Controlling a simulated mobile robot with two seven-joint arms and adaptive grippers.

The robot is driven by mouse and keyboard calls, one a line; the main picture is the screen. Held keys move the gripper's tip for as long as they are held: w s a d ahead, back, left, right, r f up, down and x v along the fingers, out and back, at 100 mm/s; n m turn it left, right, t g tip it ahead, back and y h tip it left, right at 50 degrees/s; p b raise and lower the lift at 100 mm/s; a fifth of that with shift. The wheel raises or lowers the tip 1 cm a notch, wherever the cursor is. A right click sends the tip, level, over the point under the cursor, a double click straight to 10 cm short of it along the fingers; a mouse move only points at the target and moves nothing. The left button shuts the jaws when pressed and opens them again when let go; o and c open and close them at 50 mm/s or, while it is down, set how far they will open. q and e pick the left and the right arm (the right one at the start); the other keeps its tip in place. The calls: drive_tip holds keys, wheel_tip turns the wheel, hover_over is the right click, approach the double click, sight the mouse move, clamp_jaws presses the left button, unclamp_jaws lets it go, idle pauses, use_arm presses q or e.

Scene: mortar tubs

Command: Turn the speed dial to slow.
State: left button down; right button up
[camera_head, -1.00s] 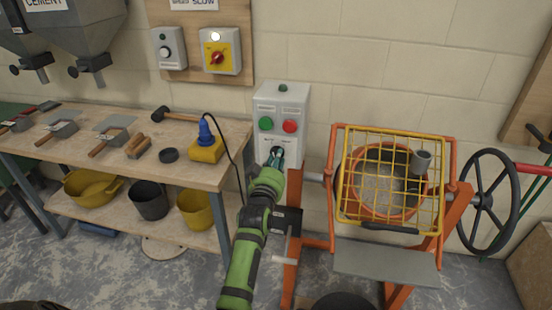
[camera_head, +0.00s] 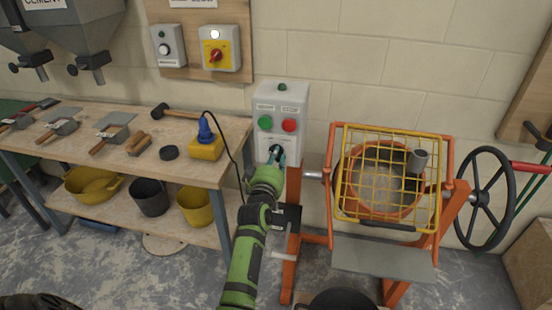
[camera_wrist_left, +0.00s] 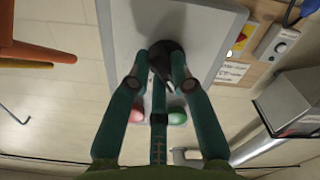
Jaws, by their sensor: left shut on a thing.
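The grey control box (camera_head: 280,98) is on the wall left of the mixer, with a green button (camera_head: 265,122) and a red button (camera_head: 289,125) on its face. My left gripper (camera_head: 276,154) is at the lower part of this face. In the left wrist view, its fingers (camera_wrist_left: 164,62) are shut around a dark round knob, the speed dial (camera_wrist_left: 165,48). The fingers cover part of the dial, and its pointer and scale cannot be read. In the head view the dial is mostly hidden by the gripper. My right gripper is not in view.
The orange mixer with its yellow grid guard (camera_head: 390,180) stands close to the right of my left arm. A workbench (camera_head: 190,165) with trowels and a yellow charger (camera_head: 206,147) is to the left. A black cable hangs beside the box.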

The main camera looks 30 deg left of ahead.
use_arm(q)
drive_tip(key=c, duration=1.1)
unclamp_jaws()
